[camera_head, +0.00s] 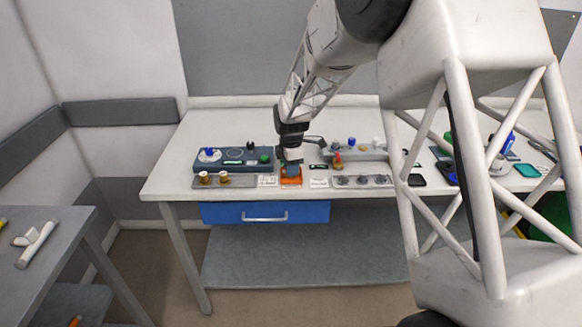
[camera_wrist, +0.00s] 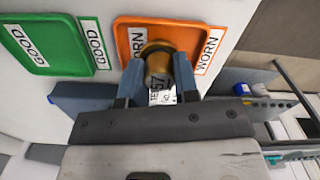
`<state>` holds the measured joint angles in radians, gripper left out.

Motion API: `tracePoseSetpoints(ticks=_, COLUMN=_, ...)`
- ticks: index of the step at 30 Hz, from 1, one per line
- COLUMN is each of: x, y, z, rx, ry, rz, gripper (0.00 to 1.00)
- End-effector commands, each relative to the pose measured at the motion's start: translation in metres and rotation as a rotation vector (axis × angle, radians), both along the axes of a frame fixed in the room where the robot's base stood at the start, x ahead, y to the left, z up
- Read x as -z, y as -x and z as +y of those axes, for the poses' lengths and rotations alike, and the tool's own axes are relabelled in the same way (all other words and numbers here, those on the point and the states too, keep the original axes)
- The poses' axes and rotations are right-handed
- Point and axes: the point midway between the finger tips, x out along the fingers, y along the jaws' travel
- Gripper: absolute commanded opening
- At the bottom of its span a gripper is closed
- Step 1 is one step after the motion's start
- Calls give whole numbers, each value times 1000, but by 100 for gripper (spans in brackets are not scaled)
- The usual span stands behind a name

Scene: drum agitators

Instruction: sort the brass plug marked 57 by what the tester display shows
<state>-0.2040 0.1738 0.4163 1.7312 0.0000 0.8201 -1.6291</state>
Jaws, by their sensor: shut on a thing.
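My gripper (camera_wrist: 158,82) is shut on a brass plug (camera_wrist: 158,66) with the dark mark 57 on its side. The plug is at the orange tray labelled WORN (camera_wrist: 205,33), its wide flange toward the tray floor. I cannot tell whether it touches the floor. In the wrist view the green tray labelled GOOD (camera_wrist: 62,62) lies to the left. In the head view my gripper (camera_head: 290,167) is low over the orange tray (camera_head: 291,182) near the table's front edge, and the held plug is hidden. A dark tester box (camera_head: 205,165) has a small greenish display (camera_head: 233,163), too small to read.
Two brass-coloured pieces (camera_head: 223,178) stand on a grey plate left of the orange tray. A grey strip with dark round parts (camera_head: 376,181) lies to the right. A blue drawer (camera_head: 265,213) is below the front edge. Clear tabletop lies behind the tester.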

Motion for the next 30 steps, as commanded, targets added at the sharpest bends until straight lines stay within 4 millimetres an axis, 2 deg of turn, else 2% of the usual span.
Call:
tracePoseSetpoints(ticks=21, x=3, y=0, z=0, rx=0, ry=0, rz=0, gripper=0)
tracePoseSetpoints(ticks=22, x=3, y=0, z=0, rx=0, ry=0, rz=0, gripper=33)
tracePoseSetpoints(ticks=27, x=3, y=0, z=0, rx=0, ry=0, rz=0, gripper=58)
tracePoseSetpoints(ticks=30, x=3, y=0, z=0, rx=0, ry=0, rz=0, gripper=58)
